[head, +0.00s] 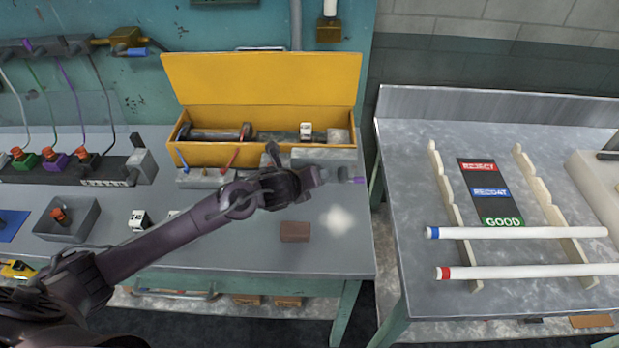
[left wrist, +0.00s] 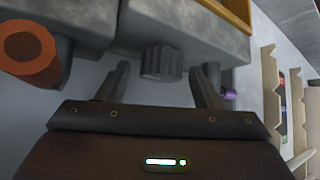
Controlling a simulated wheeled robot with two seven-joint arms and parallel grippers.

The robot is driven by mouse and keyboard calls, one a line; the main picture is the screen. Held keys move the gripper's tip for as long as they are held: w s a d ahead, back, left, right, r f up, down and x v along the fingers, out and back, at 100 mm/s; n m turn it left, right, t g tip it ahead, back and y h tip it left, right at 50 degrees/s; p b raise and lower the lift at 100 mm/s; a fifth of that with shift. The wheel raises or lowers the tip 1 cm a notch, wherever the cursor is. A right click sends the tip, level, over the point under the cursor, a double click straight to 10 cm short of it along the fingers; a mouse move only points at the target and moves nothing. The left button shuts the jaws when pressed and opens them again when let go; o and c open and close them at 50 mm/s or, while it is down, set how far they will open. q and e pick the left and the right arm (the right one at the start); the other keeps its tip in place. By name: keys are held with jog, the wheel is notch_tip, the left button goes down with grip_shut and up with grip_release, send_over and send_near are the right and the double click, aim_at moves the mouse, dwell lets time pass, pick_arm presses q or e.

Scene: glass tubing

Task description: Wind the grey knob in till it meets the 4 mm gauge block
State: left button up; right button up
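The grey ribbed knob (left wrist: 161,62) sticks out from a grey metal block (left wrist: 185,25) in the left wrist view. My left gripper (left wrist: 155,82) is open, with one finger on each side of the knob and a visible gap to each. In the head view my left gripper (head: 312,178) is at the front of the grey fixture (head: 322,156) by the yellow box. I cannot make out which piece is the 4 mm gauge block; small labelled black-and-white blocks stand in the yellow box (head: 306,130) and on the bench (head: 139,221). My right gripper is not in view.
A yellow open box (head: 262,80) stands behind the fixture. An orange-brown cylinder (left wrist: 32,48) is left of the gripper and a purple-tipped part (left wrist: 228,94) right of it. A brown block (head: 295,232) lies in front. White tubes (head: 520,233) rest on the right table.

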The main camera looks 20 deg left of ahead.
pick_arm(q)
jog(key=v, duration=0.8)
jog(key=shift+b, duration=0.3)
dwell(0.3)
